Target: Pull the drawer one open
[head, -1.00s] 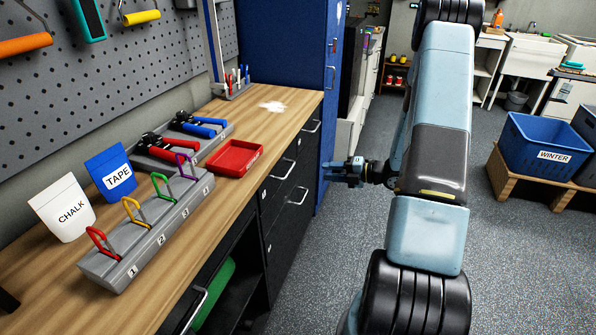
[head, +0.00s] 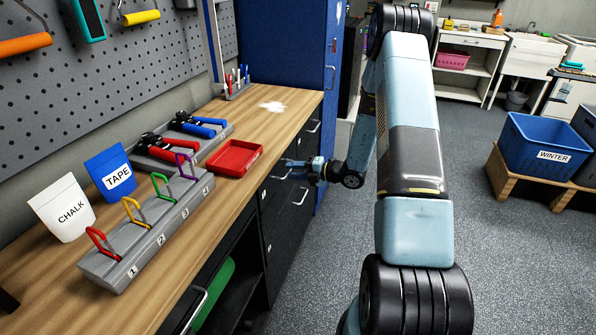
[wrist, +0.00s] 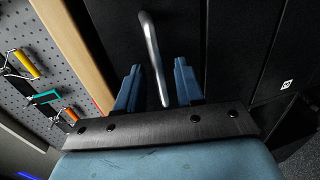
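The black drawers sit under the wooden bench, with a top drawer front (head: 305,142) and silver bar handles. I cannot read a number that marks drawer one. My gripper (head: 288,168) is at the drawer fronts, beside a handle just under the bench edge. In the wrist view my gripper (wrist: 157,78) is open, with one blue finger on each side of a silver handle (wrist: 152,50). The handle runs between the fingers with gaps on both sides. The drawer front (wrist: 185,30) behind it looks closed. In the head view my gripper partly hides this handle.
The bench top (head: 285,95) carries a red tray (head: 234,158), a numbered rack (head: 150,235) and pliers. Another handle (head: 302,197) is just below my gripper. A blue cabinet (head: 285,45) stands beyond the drawers. The floor (head: 480,250) to the right is clear up to a blue crate (head: 545,147).

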